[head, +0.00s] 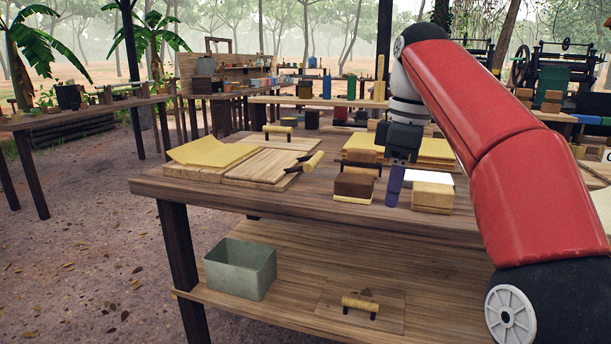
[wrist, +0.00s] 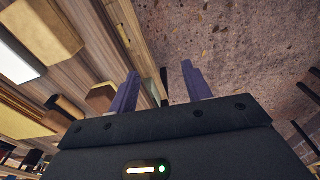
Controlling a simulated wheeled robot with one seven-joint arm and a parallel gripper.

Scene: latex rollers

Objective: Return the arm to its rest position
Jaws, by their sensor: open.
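My red and black arm reaches in from the right in the head view. My gripper (head: 394,188) hangs with its purple fingers pointing down at the front of the wooden workbench (head: 290,205), between a brown block (head: 354,186) and a pale-topped block (head: 432,195). In the wrist view my gripper (wrist: 160,84) shows two purple fingers spread apart with nothing between them. Whether the fingertips touch the bench cannot be told.
Wooden boards (head: 268,166) with handled rollers and a yellow sheet (head: 213,151) lie on the bench's left. A metal bin (head: 240,269) and a roller (head: 360,304) sit on the lower shelf (head: 300,292). Open dirt ground (head: 90,240) lies to the left.

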